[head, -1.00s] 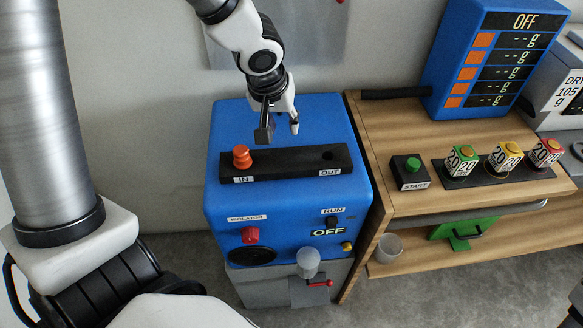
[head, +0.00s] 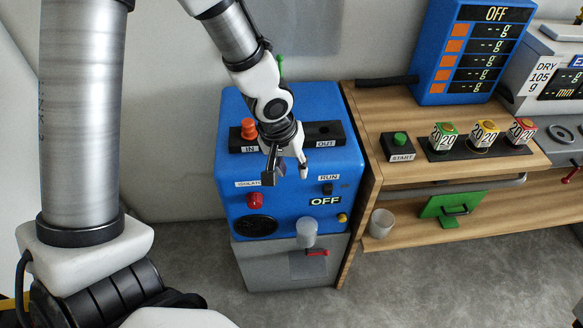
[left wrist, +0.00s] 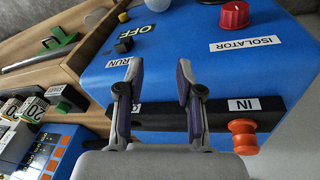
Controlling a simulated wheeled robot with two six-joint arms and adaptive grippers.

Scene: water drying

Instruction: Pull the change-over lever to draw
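No label reading draw shows, so I cannot tell for sure which part is the change-over lever. A small red lever (head: 317,253) sits on the grey base of the blue machine (head: 228,170), below a pale round cup (head: 307,228). A thin green part (head: 281,66) shows behind my left arm at the wall, mostly hidden. My left gripper (head: 286,176) is open and empty, pointing down before the machine's front, between the ISOLATOR and RUN labels. In the left wrist view its fingers (left wrist: 159,70) stand apart over blue casing. My right gripper is not in view.
An orange knob (head: 249,129) stands at IN on the black bar (head: 330,130). A red isolator knob (head: 255,200) is on the front. A wooden bench (head: 400,115) stands right, with a green START button (head: 400,138) and blue display (head: 470,45). The floor in front is clear.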

